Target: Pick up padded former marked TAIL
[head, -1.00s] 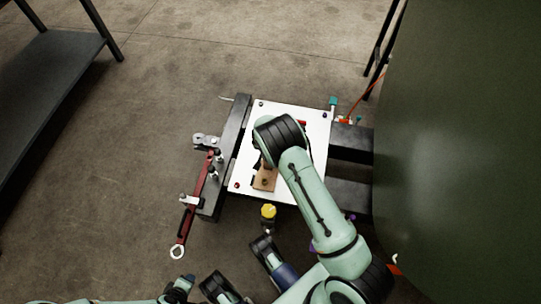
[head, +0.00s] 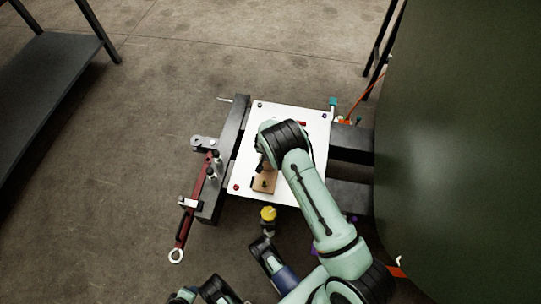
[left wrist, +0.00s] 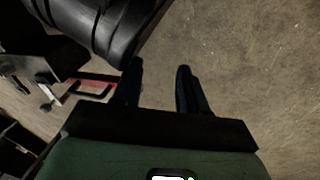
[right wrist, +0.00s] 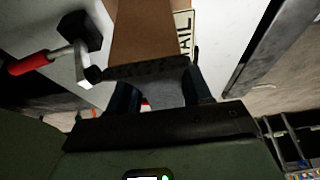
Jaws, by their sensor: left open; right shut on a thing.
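The brown padded former (right wrist: 150,30) carries a pale label reading "TAIL" (right wrist: 184,35) in the right wrist view. In the head view the brown former (head: 264,184) is on the white board (head: 240,176), partly covered by my right arm. My right gripper (right wrist: 158,76) is shut on the former, with a dark strip across the brown piece between its fingers. The head view hides these fingers behind the arm. My left gripper (left wrist: 158,76) is open and empty over bare floor in the left wrist view.
A dark-red bar with a ring end (head: 176,256) lies along the left of the stand. A yellow knob (head: 268,213) sits at the board's near edge. A large green curved panel (head: 465,150) fills the right. A dark shelf (head: 55,85) stands far left, with clear floor between.

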